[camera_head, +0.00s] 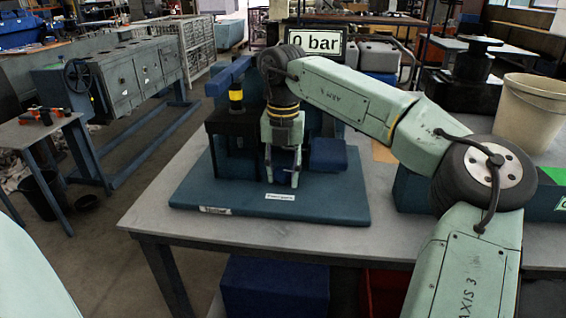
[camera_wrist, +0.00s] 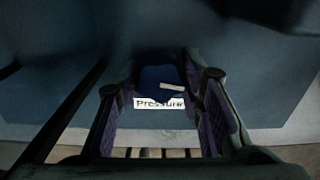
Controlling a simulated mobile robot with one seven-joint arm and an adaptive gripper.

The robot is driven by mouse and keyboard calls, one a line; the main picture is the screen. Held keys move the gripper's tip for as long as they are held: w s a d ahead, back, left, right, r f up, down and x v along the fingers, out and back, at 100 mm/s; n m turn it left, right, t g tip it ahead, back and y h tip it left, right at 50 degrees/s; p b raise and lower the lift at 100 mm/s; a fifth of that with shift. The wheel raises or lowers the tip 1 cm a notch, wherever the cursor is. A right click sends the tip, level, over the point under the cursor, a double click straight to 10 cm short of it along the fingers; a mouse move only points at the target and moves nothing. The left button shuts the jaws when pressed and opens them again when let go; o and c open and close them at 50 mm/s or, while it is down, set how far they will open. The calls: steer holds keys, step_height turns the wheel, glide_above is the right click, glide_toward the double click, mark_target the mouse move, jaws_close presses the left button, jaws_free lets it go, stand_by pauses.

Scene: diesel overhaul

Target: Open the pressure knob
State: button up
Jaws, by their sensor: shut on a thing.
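The pressure knob (camera_wrist: 158,82) is a dark blue knob with a pale mark on its right side, seen in the wrist view. It sits between the two fingers of my gripper (camera_wrist: 160,90), which is shut on it. A white label reading "Pressure" (camera_wrist: 158,103) shows just below the knob. In the head view my gripper (camera_head: 282,180) points down at the front of the blue rig base (camera_head: 215,195), behind its front label (camera_head: 280,197). The knob is hidden by the fingers there. A display (camera_head: 316,42) behind the arm reads "0 bar".
The rig base lies on a grey table (camera_head: 150,215). A blue block (camera_head: 328,154) stands right of my gripper. A black and blue lever press (camera_head: 232,110) stands to its left. A beige bucket (camera_head: 530,112) stands at the right. The table's front left is clear.

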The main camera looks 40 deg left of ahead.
mark_target(283, 170)
steer(key=shift+n+p, duration=0.3)
steer(key=shift+n, duration=0.8)
steer(key=o, duration=1.2)
steer(key=shift+c, duration=0.2)
steer(key=shift+r, duration=0.1)
step_height(283, 170, up, 12)
